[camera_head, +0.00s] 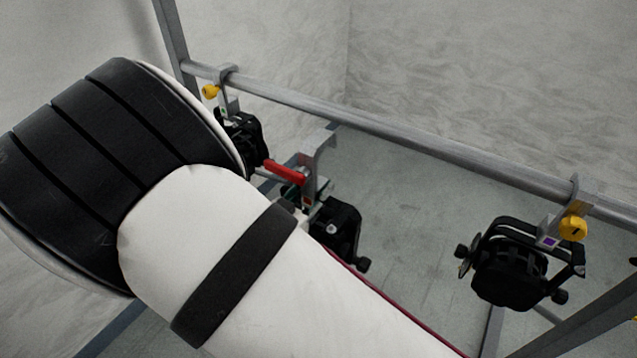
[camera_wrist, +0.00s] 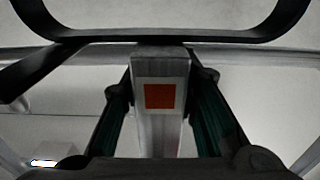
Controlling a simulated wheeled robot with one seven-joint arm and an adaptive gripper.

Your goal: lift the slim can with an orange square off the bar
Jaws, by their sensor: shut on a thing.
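The can with the orange square (camera_wrist: 160,96) on its clamp bracket is between my fingers in the wrist view. In the head view its black body (camera_head: 338,228) hangs below a grey hook (camera_head: 322,150), just beyond my arm. The hook's top shows a little below the bar (camera_head: 400,136) in the picture and looks apart from it. My gripper (camera_wrist: 160,110) is shut on the bracket, one finger on each side. In the head view my arm hides most of the gripper and the can's left side.
A black can (camera_head: 245,138) with a yellow knob hangs from the bar at left, partly behind my arm. Another (camera_head: 508,270) with a purple square hangs at right. A red handle (camera_head: 285,172) shows by the held bracket. Room is clear between the held can and the right one.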

